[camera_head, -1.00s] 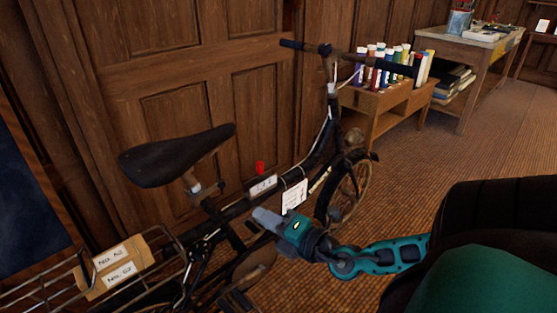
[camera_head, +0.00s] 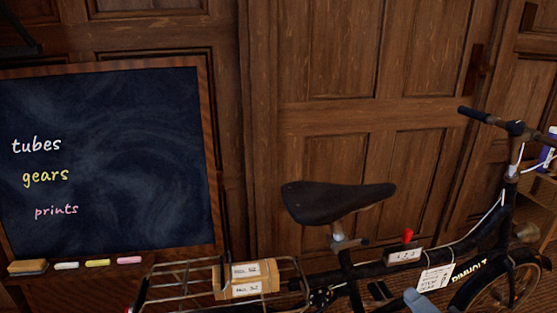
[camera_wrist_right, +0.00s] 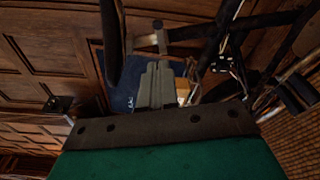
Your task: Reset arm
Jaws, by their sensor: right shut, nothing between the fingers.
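My right gripper (camera_head: 418,300) shows only as a grey tip at the bottom edge of the head view, in front of the bicycle frame. In the right wrist view its fingers (camera_wrist_right: 156,85) are together with nothing between them. The rest of the right arm is outside the head view. A black bicycle (camera_head: 445,252) stands along the panelled wall, its saddle (camera_head: 338,200) near the middle of the head view. I cannot tell whether the gripper touches the bicycle or the white tag (camera_head: 434,278) hanging on it. My left gripper is not in view.
A chalkboard (camera_head: 110,150) with written words stands at the left, with an eraser (camera_head: 27,267) and chalks on its ledge. A rear rack (camera_head: 170,285) carries a labelled box (camera_head: 247,278). A small red piece (camera_head: 408,236) sits above the bicycle's frame. Wooden panels (camera_head: 330,130) close off the back.

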